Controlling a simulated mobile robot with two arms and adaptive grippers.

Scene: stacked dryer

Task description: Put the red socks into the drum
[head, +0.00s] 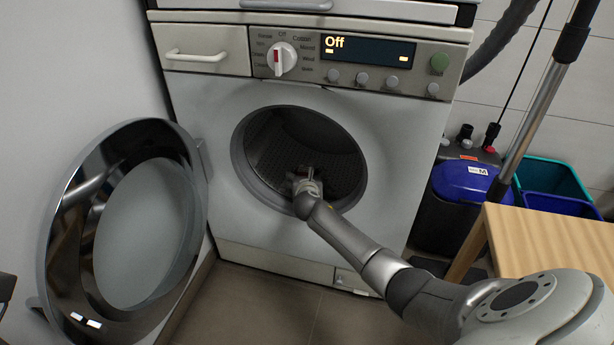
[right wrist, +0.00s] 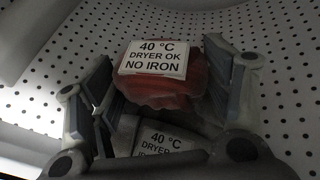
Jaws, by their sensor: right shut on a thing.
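The red socks (right wrist: 178,85) are a red bundle with a white label reading 40 °C, dryer ok, no iron. My right gripper (head: 307,180) reaches through the round opening into the drum (head: 312,135). In the right wrist view its fingers are on both sides of the red socks, shut on them, with the perforated drum wall (right wrist: 285,75) around. A second, greyish item (right wrist: 165,140) with a similar label lies below the socks, partly hidden by the gripper. In the head view the socks are mostly hidden by the gripper. My left gripper cannot be made out.
The round glass door (head: 145,235) stands wide open to the left. The dryer's panel (head: 365,50) reads Off. A wooden stool or table (head: 545,235) stands at the right, with a blue and black vacuum (head: 465,180) and a teal bin (head: 555,178) behind it.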

